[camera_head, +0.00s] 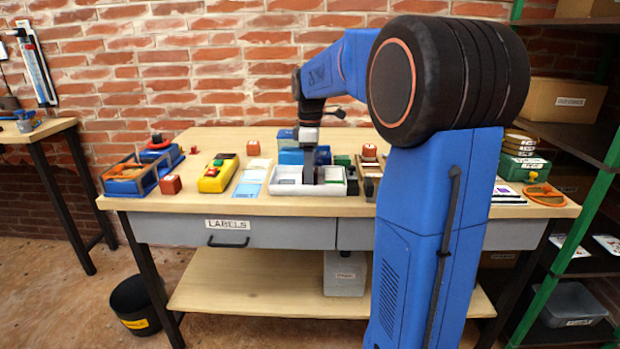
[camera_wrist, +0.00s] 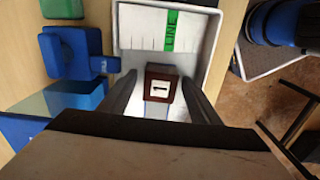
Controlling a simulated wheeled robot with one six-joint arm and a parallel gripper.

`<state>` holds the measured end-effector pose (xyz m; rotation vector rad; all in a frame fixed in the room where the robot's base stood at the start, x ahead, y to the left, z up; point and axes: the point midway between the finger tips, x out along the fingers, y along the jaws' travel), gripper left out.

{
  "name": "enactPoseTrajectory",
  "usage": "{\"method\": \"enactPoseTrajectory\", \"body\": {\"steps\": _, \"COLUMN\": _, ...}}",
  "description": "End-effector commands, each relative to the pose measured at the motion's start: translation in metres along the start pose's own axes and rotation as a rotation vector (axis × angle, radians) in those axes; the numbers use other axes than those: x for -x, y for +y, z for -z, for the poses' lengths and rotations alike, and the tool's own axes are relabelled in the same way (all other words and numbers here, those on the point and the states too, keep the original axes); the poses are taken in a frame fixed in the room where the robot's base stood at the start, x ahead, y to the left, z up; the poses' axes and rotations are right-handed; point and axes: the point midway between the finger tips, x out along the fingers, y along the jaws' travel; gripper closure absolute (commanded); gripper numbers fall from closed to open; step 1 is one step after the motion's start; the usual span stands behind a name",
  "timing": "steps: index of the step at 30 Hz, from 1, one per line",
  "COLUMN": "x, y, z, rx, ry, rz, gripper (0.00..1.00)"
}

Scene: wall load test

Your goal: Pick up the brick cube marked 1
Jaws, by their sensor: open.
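The brick cube marked 1 (camera_wrist: 160,88) is dark red-brown with a white label on top. In the wrist view it sits in a white tray (camera_wrist: 214,45). My gripper (camera_wrist: 159,76) is open, with one dark finger on each side of the cube; I cannot tell whether either finger touches it. In the head view my gripper (camera_head: 309,168) points down into the white tray (camera_head: 290,189) on the workbench. The marked cube cannot be made out there, behind or below the fingers.
Similar red-brown cubes stand on the bench (camera_head: 140,208), at left (camera_head: 171,185) and farther back (camera_head: 253,148). A yellow box (camera_head: 214,180) and blue card (camera_head: 250,184) lie left of the tray. A white piece with a green strip (camera_wrist: 171,32) lies inside the tray.

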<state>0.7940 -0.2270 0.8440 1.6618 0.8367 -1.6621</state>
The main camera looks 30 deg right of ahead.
Motion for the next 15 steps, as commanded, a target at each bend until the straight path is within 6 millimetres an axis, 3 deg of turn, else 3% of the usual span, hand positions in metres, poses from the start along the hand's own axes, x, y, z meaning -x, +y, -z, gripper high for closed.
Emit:
{"method": "enactPoseTrajectory", "body": {"steps": 3, "x": 0.0002, "y": 0.0000, "z": 0.0000, "rx": 0.000, "ry": 0.000, "rz": 0.000, "gripper": 0.43}}
{"method": "enactPoseTrajectory", "body": {"steps": 4, "x": 0.0003, "y": 0.0000, "z": 0.0000, "rx": 0.000, "ry": 0.000, "rz": 0.000, "gripper": 0.48}}
{"method": "enactPoseTrajectory", "body": {"steps": 9, "x": 0.0004, "y": 0.0000, "z": 0.0000, "rx": 0.000, "ry": 0.000, "rz": 0.000, "gripper": 0.88}}
{"method": "enactPoseTrajectory", "body": {"steps": 15, "x": 0.0006, "y": 0.0001, "z": 0.0000, "rx": 0.000, "ry": 0.000, "rz": 0.000, "gripper": 0.91}}
